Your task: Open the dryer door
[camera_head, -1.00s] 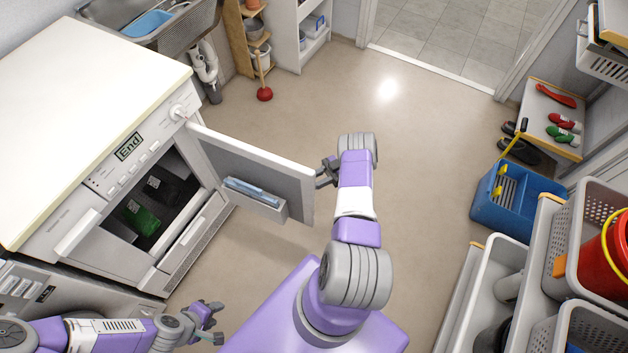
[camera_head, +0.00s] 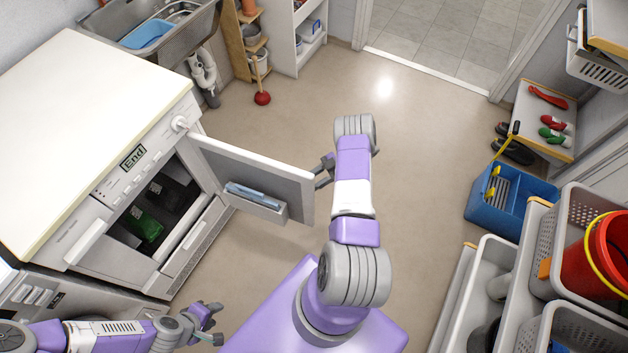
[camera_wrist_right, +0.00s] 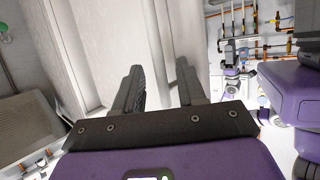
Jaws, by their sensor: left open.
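The dryer (camera_head: 150,193) stands at the left with its display reading "End". Its door (camera_head: 262,172) stands wide open, swung out to the right, with a small tray on its inner face. Green and dark items show in the drum opening. My right gripper (camera_head: 322,170) is at the door's free edge, partly hidden behind it. In the right wrist view the right fingers (camera_wrist_right: 160,88) are apart, with a pale surface beyond; I cannot tell whether they touch the door. My left gripper (camera_head: 214,322) is open and empty, low in front of the dryer.
A blue bucket (camera_head: 511,202) stands on the floor at the right. Shelves with grey baskets (camera_head: 570,250) and a red bucket (camera_head: 596,255) fill the lower right. A plunger (camera_head: 262,98) stands near the sink (camera_head: 165,25). The middle floor is clear.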

